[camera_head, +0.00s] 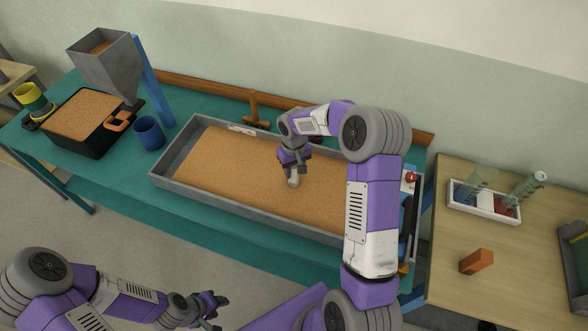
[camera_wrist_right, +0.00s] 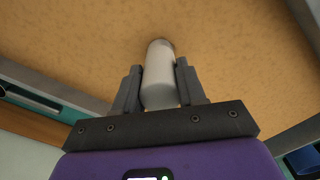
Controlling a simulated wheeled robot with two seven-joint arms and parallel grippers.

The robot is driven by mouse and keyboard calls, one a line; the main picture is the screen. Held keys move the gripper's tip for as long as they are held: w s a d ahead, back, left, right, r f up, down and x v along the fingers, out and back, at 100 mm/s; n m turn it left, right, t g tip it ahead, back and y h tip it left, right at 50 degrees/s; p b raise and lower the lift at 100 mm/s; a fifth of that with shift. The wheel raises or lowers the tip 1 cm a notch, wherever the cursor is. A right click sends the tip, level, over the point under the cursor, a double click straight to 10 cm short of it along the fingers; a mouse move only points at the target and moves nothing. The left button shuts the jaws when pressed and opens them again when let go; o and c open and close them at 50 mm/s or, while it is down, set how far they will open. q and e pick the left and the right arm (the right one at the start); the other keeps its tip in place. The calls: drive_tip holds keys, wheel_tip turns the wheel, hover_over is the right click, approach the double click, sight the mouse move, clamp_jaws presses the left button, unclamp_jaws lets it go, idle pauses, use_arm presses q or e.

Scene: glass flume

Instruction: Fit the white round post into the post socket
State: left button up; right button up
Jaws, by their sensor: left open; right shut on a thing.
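The white round post (camera_head: 293,180) is between the fingers of my right gripper (camera_head: 292,170), over the sand of the flume tray (camera_head: 165,183). In the right wrist view the post (camera_wrist_right: 160,75) stands out from between the two fingers of my right gripper (camera_wrist_right: 160,88), its far end against the sand. I cannot tell whether that end touches the sand. The post socket is not discernible in either view. My left gripper (camera_head: 210,304) is open and empty at the bottom left, in front of the teal table and away from the tray.
A grey hopper (camera_head: 105,68), a black bin of sand (camera_head: 85,115) and a blue cup (camera_head: 149,132) stand left of the tray. A wooden T-shaped tool (camera_head: 254,110) is behind it. The wooden table at right holds a white rack (camera_head: 484,200) and an orange block (camera_head: 477,261).

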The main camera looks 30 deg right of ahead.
drive_tip(key=shift+w+f, duration=0.1)
drive_tip(key=shift+f, duration=0.1)
drive_tip(key=o, duration=1.2)
drive_tip(key=shift+c, duration=0.2)
drive_tip(key=shift+r, duration=0.2)
wheel_tip(320, 180, up, 12)
drive_tip(key=shift+f+p, duration=0.1)
drive_tip(key=shift+p, duration=0.6)
